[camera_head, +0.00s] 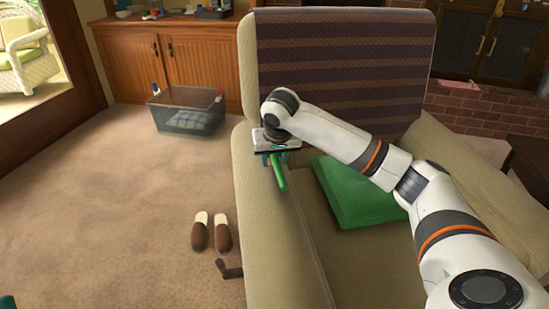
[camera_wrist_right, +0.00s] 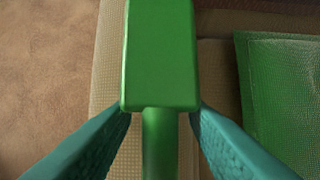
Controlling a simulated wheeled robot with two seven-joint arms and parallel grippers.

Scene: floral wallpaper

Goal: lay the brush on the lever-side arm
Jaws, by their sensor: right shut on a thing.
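My right gripper (camera_head: 275,157) is over the rear part of the lever-side arm (camera_head: 256,225) of the beige recliner. It is shut on the handle of a green brush (camera_head: 281,184). In the right wrist view the brush's broad green block (camera_wrist_right: 160,55) lies above the teal fingers, with the handle between them. The arm's fabric shows beneath the brush; I cannot tell whether they touch. The brown lever (camera_head: 229,268) sticks out on the chair's left side, near the front. A teal sliver at the lower left corner may be my left gripper (camera_head: 6,302); its jaws are hidden.
A green cushion (camera_head: 352,190) lies on the seat, right of the brush. A striped throw (camera_head: 340,65) covers the backrest. Slippers (camera_head: 211,232) and a clear bin (camera_head: 187,111) stand on the carpet to the left. The front of the lever-side arm is bare.

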